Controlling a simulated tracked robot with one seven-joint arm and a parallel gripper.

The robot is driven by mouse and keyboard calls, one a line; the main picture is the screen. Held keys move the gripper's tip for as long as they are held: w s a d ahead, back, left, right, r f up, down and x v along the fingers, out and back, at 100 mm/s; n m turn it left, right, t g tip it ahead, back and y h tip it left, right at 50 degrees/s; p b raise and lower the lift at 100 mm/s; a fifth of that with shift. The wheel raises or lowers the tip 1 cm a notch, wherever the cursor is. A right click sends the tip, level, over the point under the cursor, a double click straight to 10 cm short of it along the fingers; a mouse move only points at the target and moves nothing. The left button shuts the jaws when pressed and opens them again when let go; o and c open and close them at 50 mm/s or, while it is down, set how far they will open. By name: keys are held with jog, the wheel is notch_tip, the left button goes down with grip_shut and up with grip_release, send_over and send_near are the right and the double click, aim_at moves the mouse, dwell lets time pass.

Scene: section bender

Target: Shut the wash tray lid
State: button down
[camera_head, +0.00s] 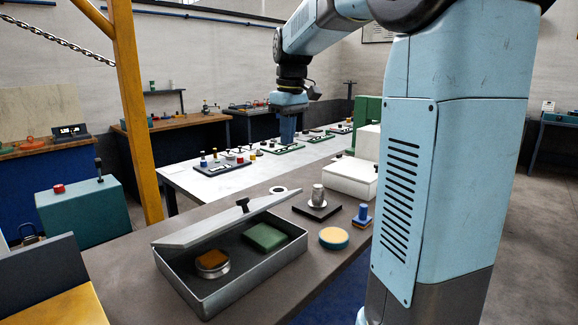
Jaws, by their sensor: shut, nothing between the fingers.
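The wash tray (215,294) is a grey metal box on the near brown table. Its lid (218,230) is hinged along the far side and stands partly open, tilted up over the tray, with a black knob (243,205) on it. Inside the tray are a green block (264,237) and a round tin with an orange-brown pad (212,262). My gripper (287,138) is up and beyond the tray, above the white table, pointing down. Its fingers are shut and empty, well apart from the lid.
Right of the tray are a round yellow-topped sponge (333,238), a blue-handled stamp (362,217) and a metal cylinder on a dark plate (317,198). A white box (350,180) stands behind them. A yellow post (137,120) rises left of the tables.

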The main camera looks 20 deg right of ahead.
send_over(290, 193)
jog(key=f, duration=1.1)
jog(key=shift+a+f, duration=0.3)
jog(key=shift+s+d+f, duration=0.1)
jog(key=shift+s+f, duration=0.05)
jog(key=shift+f, duration=0.25)
jog(key=shift+s+d+f, duration=0.1)
jog(key=shift+s+f, duration=0.05)
jog(key=shift+f, duration=0.25)
